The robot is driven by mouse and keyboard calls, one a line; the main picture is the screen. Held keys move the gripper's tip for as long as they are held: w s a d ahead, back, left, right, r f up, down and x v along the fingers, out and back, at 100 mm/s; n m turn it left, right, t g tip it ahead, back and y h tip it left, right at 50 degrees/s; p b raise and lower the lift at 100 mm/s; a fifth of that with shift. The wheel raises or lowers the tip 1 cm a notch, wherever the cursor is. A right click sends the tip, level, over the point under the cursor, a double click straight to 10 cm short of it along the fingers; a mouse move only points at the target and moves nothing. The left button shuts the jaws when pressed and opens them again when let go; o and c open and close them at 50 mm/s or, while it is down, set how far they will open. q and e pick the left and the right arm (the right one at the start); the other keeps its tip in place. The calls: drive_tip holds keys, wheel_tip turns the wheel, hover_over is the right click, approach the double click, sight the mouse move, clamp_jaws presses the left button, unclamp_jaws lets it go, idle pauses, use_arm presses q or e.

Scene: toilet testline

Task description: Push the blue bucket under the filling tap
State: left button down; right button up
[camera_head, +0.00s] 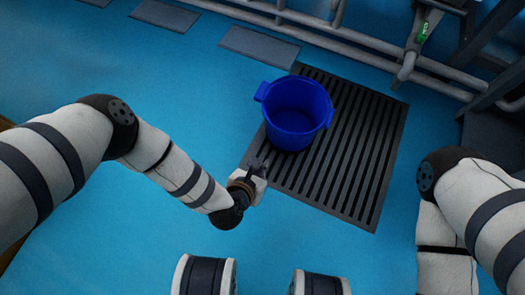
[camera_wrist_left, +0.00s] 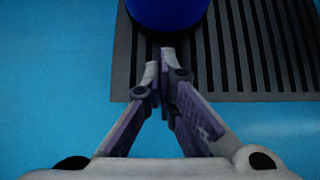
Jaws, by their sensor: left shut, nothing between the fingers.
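The blue bucket (camera_head: 294,113) stands upright on a dark slatted floor grate (camera_head: 375,165), near the grate's left side. Its lower part shows at the top of the left wrist view (camera_wrist_left: 166,12). My left gripper (camera_head: 260,167) is shut and empty, on the near-left side of the bucket by the grate's left edge. In the left wrist view its fingertips (camera_wrist_left: 160,62) meet and point at the bucket, with a small gap seeming to remain. A pipe fitting with a green mark (camera_head: 423,29) at the top right may be the filling tap; I cannot tell. My right gripper is out of view.
Grey pipes (camera_head: 350,50) run along the back above the floor, with a dark frame (camera_head: 500,85) at the right. Flat grey plates (camera_head: 260,46) lie on the blue floor behind the bucket. The grate right of the bucket is clear.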

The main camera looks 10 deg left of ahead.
use_arm(q)
drive_tip(key=b, duration=0.3)
approach(278, 144)
wheel_tip(278, 144, down, 2)
drive_tip(key=s, duration=0.2)
drive_tip(key=w, duration=0.2)
drive_tip(key=w+d+b, duration=0.1)
drive_tip(key=w, duration=0.1)
drive_tip(key=shift+w+f, duration=0.2)
drive_tip(key=shift+w, duration=0.1)
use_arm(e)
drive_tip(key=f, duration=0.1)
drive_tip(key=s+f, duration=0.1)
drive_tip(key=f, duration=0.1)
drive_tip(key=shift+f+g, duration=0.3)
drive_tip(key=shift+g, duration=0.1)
